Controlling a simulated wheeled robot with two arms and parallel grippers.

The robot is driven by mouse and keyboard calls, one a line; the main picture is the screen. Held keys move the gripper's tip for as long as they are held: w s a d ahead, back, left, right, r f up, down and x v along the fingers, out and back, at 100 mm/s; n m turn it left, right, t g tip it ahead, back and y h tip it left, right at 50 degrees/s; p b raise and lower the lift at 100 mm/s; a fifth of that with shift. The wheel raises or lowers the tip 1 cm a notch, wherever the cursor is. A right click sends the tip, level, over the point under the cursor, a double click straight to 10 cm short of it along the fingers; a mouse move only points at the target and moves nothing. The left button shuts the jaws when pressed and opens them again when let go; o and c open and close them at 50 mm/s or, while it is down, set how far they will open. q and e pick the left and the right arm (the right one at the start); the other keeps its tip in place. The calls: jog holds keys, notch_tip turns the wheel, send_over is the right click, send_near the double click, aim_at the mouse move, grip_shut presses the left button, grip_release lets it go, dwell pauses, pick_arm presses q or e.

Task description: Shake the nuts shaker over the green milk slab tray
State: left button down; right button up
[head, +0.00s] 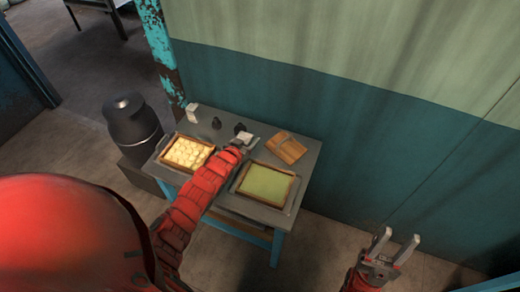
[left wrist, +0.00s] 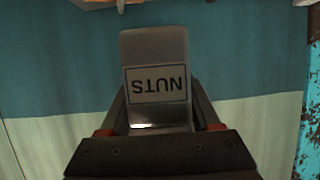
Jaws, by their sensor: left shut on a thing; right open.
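The nuts shaker (left wrist: 155,70), a pale container labelled NUTS, is gripped between the fingers of my left gripper (left wrist: 160,122). In the left wrist view both its label and the wall behind appear upside down. In the head view my left gripper (head: 238,144) is over the table's middle, with the pale shaker (head: 247,138) just beyond it. The green milk slab tray (head: 265,186) lies at the table's front right, nearer than the shaker, which is not over it. My right gripper (head: 393,248) is open and empty, right of the table.
A tray of pale yellow pieces (head: 188,153) lies on the table's left. A small white container (head: 192,113), two small dark objects (head: 216,122) and a wooden block (head: 286,148) stand along the back. A black canister (head: 133,127) stands left of the grey table (head: 309,157); the wall is close behind.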

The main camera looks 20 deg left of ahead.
pick_arm(q)
jog(key=d+f+m+t+y+b, duration=0.1)
jog(key=f+m+b, duration=0.3)
jog(key=b, duration=0.4)
jog(key=d+f+m+t+y+b, duration=0.2)
jog(key=m+b, duration=0.4)
jog(key=b, duration=0.3)
jog(key=d+f+m+t+y+b, duration=0.1)
jog(key=f+m+y+b, duration=0.2)
jog(key=b, duration=0.6)
jog(key=shift+d+f+m+y, duration=0.15)
jog(key=shift+f+m, duration=0.5)
jog(key=shift+f, duration=0.25)
jog(key=shift+d+f+m+y, duration=0.1)
jog(key=shift+f+m+y, duration=0.05)
jog(key=shift+f+m, duration=0.65)
jog(key=shift+f+m+t+b, duration=0.35)
jog(key=shift+m+t+b, duration=0.1)
jog(key=shift+b, duration=0.45)
jog(key=shift+r, duration=0.1)
